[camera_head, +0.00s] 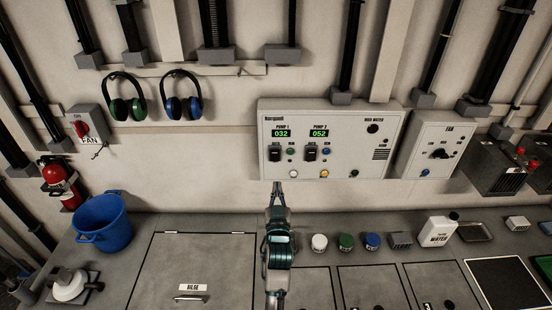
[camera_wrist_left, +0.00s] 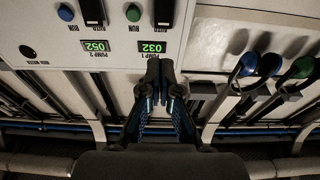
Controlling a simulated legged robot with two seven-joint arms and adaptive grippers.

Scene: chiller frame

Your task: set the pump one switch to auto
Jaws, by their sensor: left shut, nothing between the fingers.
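The pump one switch (camera_head: 274,153) is a black rotary knob under the "PUMP 1" display (camera_head: 281,133) reading 032, on the white control panel (camera_head: 345,108). It also shows, upside down, at the top of the left wrist view (camera_wrist_left: 164,12). Its setting is too small to read. My left gripper (camera_head: 277,186) is shut and empty, pointing at the panel just below this switch in the head view. In the left wrist view its closed fingertips (camera_wrist_left: 160,66) overlap the panel near the 032 display. I cannot tell whether they touch it. My right gripper is out of view.
The matching pump two switch (camera_head: 310,153) sits close on the right, with small lamps and buttons around it. A separate panel (camera_head: 436,146) is further right. Headphones (camera_head: 181,97) hang at left. The bench holds a blue bucket (camera_head: 103,222) and coloured caps (camera_head: 346,241).

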